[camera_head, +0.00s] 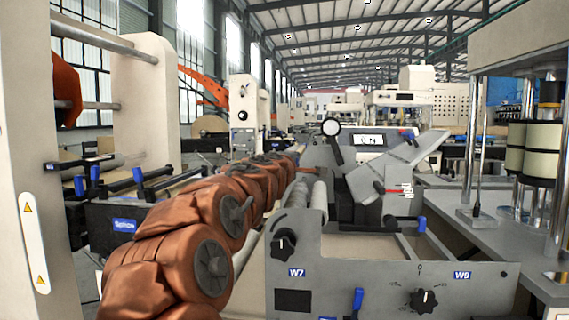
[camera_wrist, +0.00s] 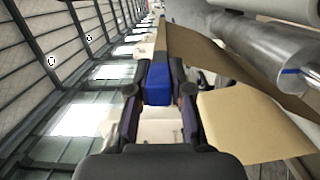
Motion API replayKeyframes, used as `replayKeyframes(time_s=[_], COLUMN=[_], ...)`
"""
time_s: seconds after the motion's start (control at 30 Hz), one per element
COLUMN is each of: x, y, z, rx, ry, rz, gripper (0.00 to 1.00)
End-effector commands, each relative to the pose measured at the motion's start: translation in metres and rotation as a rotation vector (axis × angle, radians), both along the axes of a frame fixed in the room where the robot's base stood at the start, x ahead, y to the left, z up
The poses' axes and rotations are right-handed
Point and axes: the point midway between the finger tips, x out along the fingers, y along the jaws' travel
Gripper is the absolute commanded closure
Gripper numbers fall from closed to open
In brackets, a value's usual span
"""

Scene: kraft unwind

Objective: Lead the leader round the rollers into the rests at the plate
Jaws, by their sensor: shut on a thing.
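In the wrist view my gripper (camera_wrist: 159,90) is shut on a blue block (camera_wrist: 158,82), with one dark finger on each side. A brown kraft strip, seemingly the leader (camera_wrist: 161,45), shows just beyond the block. A wider brown sheet (camera_wrist: 250,125) spreads at the right, below the silver rollers (camera_wrist: 230,48). In the head view my copper-coloured arm reaches forward along the left of the W7 machine, and my gripper is hidden at its far end. A pale roller (camera_head: 319,200) shows by the W7 panel. Sloping grey plates (camera_head: 385,178) stand behind it. I cannot make out the rests.
The grey front panel (camera_head: 390,285) carries black knobs and a blue lever (camera_head: 357,300). A display (camera_head: 369,141) and a round dial (camera_head: 331,127) stand above. A cream frame (camera_head: 145,110) with blue-handled levers is at the left. A press table (camera_head: 500,230) bounds the right.

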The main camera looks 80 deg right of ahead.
Motion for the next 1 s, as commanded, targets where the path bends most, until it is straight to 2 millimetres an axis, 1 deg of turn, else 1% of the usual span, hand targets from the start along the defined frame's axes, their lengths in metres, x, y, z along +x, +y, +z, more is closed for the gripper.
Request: replayKeyframes(time_s=[0.1,1.0], x=[-0.012,-0.090], y=[0.000,-0.004], z=[0.000,0.001], rx=[-0.001,-0.001], ry=[-0.002,-0.002], rz=[-0.001,0.001], gripper=[1.00,1.00])
